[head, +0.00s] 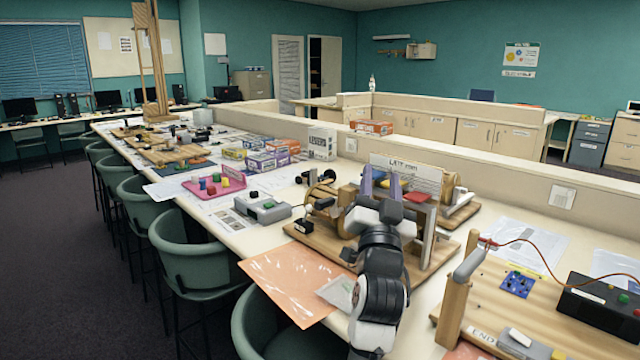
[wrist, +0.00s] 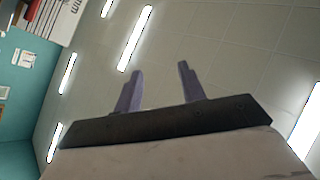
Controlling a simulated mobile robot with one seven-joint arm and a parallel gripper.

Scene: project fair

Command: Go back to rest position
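My gripper (head: 381,183) shows in the head view at the end of my raised arm, above a wooden contraption on the long table. In the wrist view my gripper (wrist: 158,88) points up toward the ceiling. Its two purple-grey fingers stand apart with nothing between them, so it is open and empty. My arm rises from the bottom middle of the head view and hides part of the contraption behind it.
The wooden contraption (head: 330,236) stands close behind and around my arm. An orange sheet (head: 290,282) lies to the left. A wooden board with a black box (head: 600,303) is at right. A pink tray (head: 214,187) and boxes stand farther back. Green chairs (head: 190,240) line the left edge.

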